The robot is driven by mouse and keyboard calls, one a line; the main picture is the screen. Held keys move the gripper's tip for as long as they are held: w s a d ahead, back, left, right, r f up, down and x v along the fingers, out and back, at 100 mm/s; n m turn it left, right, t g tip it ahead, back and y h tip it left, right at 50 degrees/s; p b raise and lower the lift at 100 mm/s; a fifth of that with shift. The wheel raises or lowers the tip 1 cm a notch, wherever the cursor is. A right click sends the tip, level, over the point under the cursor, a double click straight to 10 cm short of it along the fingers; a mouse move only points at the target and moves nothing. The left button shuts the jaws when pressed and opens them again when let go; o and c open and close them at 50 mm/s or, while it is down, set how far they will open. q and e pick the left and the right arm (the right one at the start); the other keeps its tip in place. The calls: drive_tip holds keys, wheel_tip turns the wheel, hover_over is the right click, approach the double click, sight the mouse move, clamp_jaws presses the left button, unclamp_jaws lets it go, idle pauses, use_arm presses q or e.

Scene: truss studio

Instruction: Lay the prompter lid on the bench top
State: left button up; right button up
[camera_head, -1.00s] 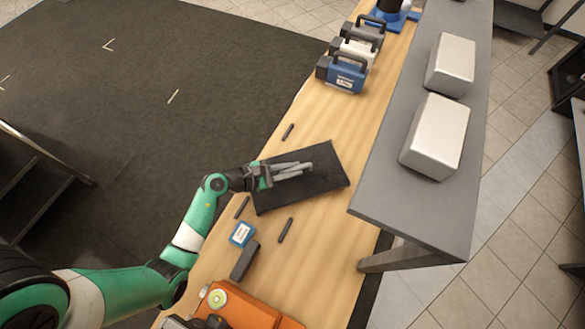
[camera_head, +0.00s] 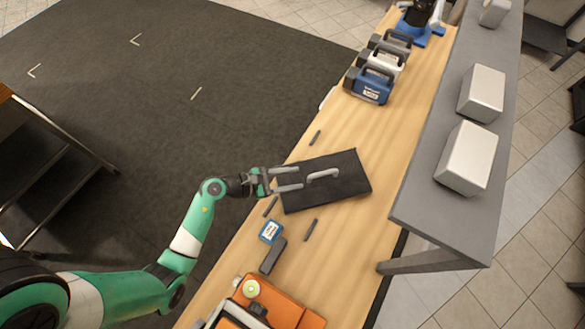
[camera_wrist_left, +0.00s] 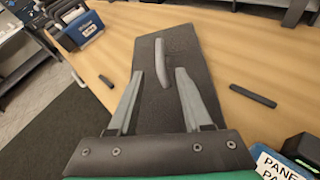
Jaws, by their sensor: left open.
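The prompter lid (camera_head: 345,187) is a flat dark panel with a pale grey bar handle (camera_head: 323,174). It lies on the wooden bench top (camera_head: 345,240), its near-left side close to the bench's left edge. My left gripper (camera_head: 302,178) is open and empty, with its fingers over the lid's left part, short of the handle. In the left wrist view the lid (camera_wrist_left: 193,55) lies beneath and beyond the two spread fingers, and the handle (camera_wrist_left: 160,62) stands just ahead between their tips, apart from them. My right gripper is out of view.
Dark strips (camera_head: 311,230) lie around the lid. A blue box (camera_head: 270,231), a dark grey block (camera_head: 273,256) and an orange case (camera_head: 300,314) are nearer. Blue, white and grey handled units (camera_head: 370,87) stand farther back. A grey shelf (camera_head: 425,205) with white boxes runs along the right.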

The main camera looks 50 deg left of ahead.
use_arm(q)
drive_tip(key=shift+v, duration=1.05)
drive_tip(key=shift+w+f, duration=0.1)
drive_tip(key=shift+w+d, duration=0.1)
